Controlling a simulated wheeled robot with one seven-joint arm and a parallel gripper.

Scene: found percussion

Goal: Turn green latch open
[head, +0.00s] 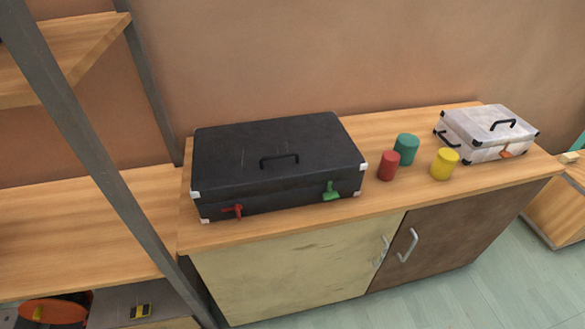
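The green latch (331,191) is on the front face of a large black case (300,140), near its right end. It is small here; its lower part looks wider than its upright part, and I cannot tell its exact turn. A red latch (233,210) sits on the same front face near the left end and points sideways. The black case lies shut on a wooden cabinet top, with a black handle (279,160) on its lid and pale metal corners. My gripper is not in view.
Red (388,166), teal (406,149) and yellow (444,163) cylinders stand right of the black case. A smaller silver case (488,132) is at the far right. A metal-framed shelf (85,130) stands at the left. The cabinet top's front strip (400,203) is clear.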

